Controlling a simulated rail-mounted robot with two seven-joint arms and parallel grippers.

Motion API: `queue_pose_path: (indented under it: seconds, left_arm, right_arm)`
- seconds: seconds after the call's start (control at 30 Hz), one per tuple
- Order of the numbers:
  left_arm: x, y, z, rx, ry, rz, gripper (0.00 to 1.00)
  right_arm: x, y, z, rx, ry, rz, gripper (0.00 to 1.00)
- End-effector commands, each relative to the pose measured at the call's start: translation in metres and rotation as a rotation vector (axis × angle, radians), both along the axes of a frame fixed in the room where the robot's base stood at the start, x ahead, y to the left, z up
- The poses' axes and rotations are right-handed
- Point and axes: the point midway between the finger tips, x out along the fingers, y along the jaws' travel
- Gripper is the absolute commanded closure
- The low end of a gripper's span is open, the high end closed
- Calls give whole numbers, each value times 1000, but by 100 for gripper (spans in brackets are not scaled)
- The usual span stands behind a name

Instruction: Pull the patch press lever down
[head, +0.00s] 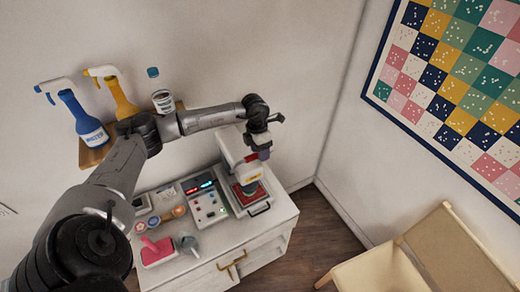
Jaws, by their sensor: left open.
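The patch press (229,146) stands at the right end of the white cabinet top. It has a pale upright body, a pale block below its head and a red pad (249,190) at its base. My left arm reaches in from the left, and my left gripper (262,150) hangs over the top of the press, open. The gripper covers part of the press head. I cannot make out the lever clearly, nor tell whether the gripper touches it. My right gripper is not in view.
A control box (206,202) with lit displays stands left of the press. A pink tool (158,250) and small round tins are farther left. A wall shelf (94,156) holds a blue spray bottle (82,118), a yellow one (122,101) and a white bottle (162,100).

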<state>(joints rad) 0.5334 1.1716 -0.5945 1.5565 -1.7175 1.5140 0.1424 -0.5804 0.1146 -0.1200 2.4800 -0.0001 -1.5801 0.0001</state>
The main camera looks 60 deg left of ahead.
Motion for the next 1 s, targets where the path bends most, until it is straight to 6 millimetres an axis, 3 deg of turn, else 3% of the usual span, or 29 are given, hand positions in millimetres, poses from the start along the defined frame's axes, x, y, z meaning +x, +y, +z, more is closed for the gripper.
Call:
queue_pose_path:
  seconds: [0.3,0.83,1.0]
  left_arm:
    - [0,0,-2,0,0,0,50]
    - [0,0,-1,0,0,0,100]
    - [0,0,-1,0,0,0,100]
  right_arm:
    - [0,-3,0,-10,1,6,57]
    - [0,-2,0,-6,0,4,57]
    - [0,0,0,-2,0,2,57]
